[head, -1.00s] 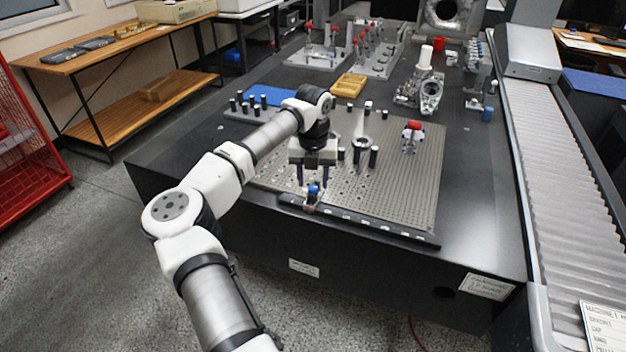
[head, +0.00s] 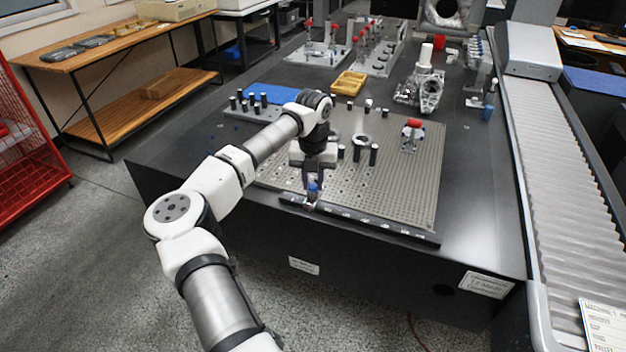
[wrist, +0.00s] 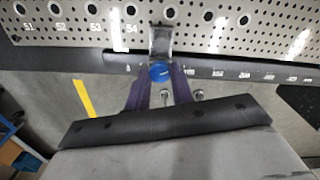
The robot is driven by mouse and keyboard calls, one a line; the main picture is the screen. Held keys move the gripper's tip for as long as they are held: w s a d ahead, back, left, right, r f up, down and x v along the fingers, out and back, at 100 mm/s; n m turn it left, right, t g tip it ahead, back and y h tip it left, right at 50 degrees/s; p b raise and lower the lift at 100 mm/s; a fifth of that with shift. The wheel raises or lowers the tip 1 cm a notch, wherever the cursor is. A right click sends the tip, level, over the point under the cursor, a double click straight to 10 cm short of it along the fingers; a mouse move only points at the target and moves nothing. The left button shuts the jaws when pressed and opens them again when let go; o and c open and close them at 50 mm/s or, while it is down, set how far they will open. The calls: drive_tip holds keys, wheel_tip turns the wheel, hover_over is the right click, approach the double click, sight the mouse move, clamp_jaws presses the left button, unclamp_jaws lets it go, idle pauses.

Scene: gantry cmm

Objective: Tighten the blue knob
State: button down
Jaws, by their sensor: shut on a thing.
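The blue knob (wrist: 159,72) sits between the two purple fingers of my gripper (wrist: 160,84) in the wrist view. It is mounted on a small metal fixture (wrist: 161,42) at the front edge of the perforated plate. In the head view the blue knob (head: 312,187) shows just below my gripper (head: 313,180), whose fingers point down at it. My gripper is shut on the knob. The threads or stem under the knob are hidden.
The perforated plate (head: 400,195) carries several dark posts and a red-handled clamp (head: 412,130). A black rail (head: 375,228) with white labels runs along its front. A yellow tray (head: 349,83) lies behind. A roller conveyor (head: 565,180) stands at the right.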

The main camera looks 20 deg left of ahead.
sight(313, 185)
drive_tip(key=shift+m, duration=0.3)
drive_tip(key=m, duration=0.4)
drive_tip(key=shift+m+b, duration=0.3)
drive_tip(key=shift+r+m, duration=0.1)
drive_tip(key=shift+m, duration=2.5)
drive_tip(key=c, duration=1.2)
unclamp_jaws()
wheel_tip(313, 185, up, 14)
drive_tip(key=b, duration=0.1)
